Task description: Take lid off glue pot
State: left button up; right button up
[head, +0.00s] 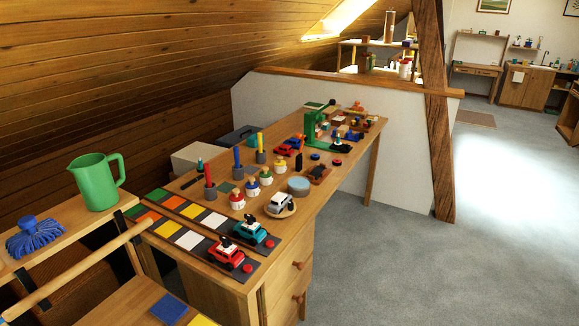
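No thing is plainly marked as the glue pot. I cannot tell at this size which tops are separate lids. Neither of my grippers is in view.
Toy cars, including a red one (226,254) and a teal one (250,232), stand at the bench's near end. A green press (314,124) stands farther back. A green jug (97,181) and blue brush (36,238) sit at left. Grey floor (430,260) at right is clear.

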aim_at(280, 162)
jog(key=i, duration=0.85)
jog(key=u, duration=0.05)
